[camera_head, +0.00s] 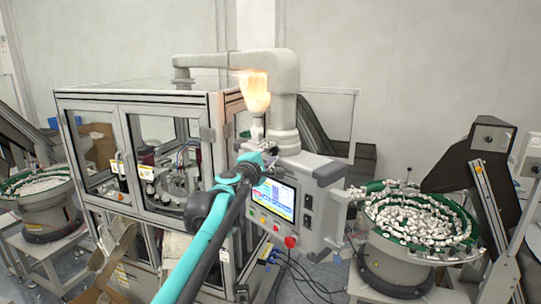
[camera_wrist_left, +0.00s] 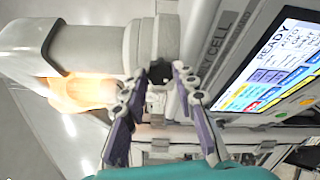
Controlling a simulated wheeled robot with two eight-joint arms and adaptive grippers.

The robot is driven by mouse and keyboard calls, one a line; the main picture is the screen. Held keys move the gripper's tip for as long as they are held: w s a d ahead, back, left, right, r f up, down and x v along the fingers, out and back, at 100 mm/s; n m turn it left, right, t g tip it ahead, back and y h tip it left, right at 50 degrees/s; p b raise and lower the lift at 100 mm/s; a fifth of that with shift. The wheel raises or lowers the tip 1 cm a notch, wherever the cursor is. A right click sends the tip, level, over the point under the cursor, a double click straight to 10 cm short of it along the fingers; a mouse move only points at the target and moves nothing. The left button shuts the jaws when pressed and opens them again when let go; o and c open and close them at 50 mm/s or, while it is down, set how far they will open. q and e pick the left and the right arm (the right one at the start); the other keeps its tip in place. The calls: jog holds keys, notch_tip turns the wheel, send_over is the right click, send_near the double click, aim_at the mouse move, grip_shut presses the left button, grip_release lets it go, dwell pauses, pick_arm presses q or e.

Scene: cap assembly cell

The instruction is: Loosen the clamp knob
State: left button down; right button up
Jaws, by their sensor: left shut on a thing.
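My left gripper (camera_head: 268,152) is at the top left corner of the grey control panel box (camera_head: 328,172), below the thick grey support arm (camera_head: 284,110). In the head view the knob is too small and covered to make out. My right gripper is not in view.
A lit panel screen (camera_head: 274,198) and a red button (camera_head: 290,242) sit close beside my left arm. A glowing orange lamp (camera_head: 255,92) hangs just above the gripper. A glass-walled machine (camera_head: 165,112) stands left; a bowl feeder of white caps (camera_head: 395,262) stands right.

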pick_arm(q)
jog(key=shift+n, duration=0.3)
jog(key=c, duration=1.2)
grip_release()
jog(key=shift+s+a, duration=0.1)
jog(key=v, duration=1.1)
jog(key=shift+s+a, duration=0.15)
jog(key=shift+s, duration=0.25)
